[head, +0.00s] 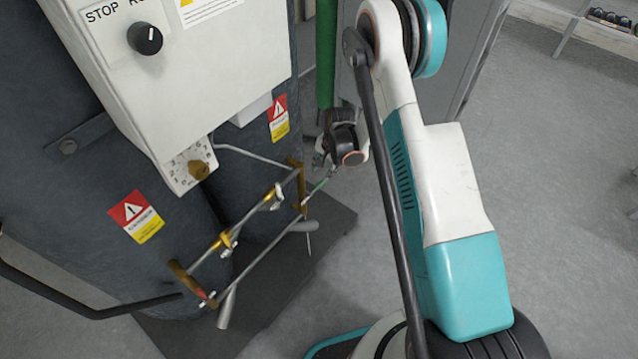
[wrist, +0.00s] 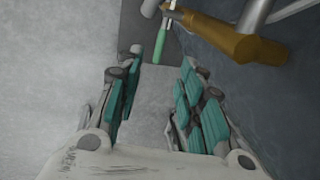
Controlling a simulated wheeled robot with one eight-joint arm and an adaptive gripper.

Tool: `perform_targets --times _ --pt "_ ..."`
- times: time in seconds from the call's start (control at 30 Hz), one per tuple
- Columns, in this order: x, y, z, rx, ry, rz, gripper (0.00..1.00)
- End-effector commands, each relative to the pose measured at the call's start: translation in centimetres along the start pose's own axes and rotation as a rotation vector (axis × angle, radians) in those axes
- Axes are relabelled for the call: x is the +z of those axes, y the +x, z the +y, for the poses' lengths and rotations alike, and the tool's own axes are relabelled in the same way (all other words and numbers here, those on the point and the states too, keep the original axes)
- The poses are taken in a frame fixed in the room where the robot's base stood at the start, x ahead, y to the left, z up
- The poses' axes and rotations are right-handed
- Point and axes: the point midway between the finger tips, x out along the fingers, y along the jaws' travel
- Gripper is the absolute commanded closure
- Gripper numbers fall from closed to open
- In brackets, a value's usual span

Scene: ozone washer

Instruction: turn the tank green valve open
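The green valve handle (wrist: 160,46) is a short green lever just ahead of my fingertips in the wrist view, near the top centre. It hangs below a metal fitting beside a brass pipe piece (wrist: 245,45). In the head view the handle (head: 318,187) is small, at the right end of the pipework. My gripper (wrist: 160,75) is open and empty, with teal finger pads on either side of the handle's line. No contact with the handle shows. In the head view my gripper (head: 321,160) is just above the handle, and its fingers are small and partly hidden.
Pipework with brass fittings (head: 226,239) runs in front of the dark tanks (head: 75,200). A white control box (head: 190,75) with a black knob (head: 145,38) is above. A dark hose (head: 90,312) crosses the lower left. Grey floor (head: 565,200) is open at right.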

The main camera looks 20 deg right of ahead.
Motion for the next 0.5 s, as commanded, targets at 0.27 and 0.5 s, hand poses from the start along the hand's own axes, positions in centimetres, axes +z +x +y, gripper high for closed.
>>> perform_targets --times 0.27,0.5 --pt "0.0 6.0 0.0 0.000 -0.001 0.000 0.65" --pt "0.0 9.6 0.0 -0.001 -0.001 0.001 0.65"
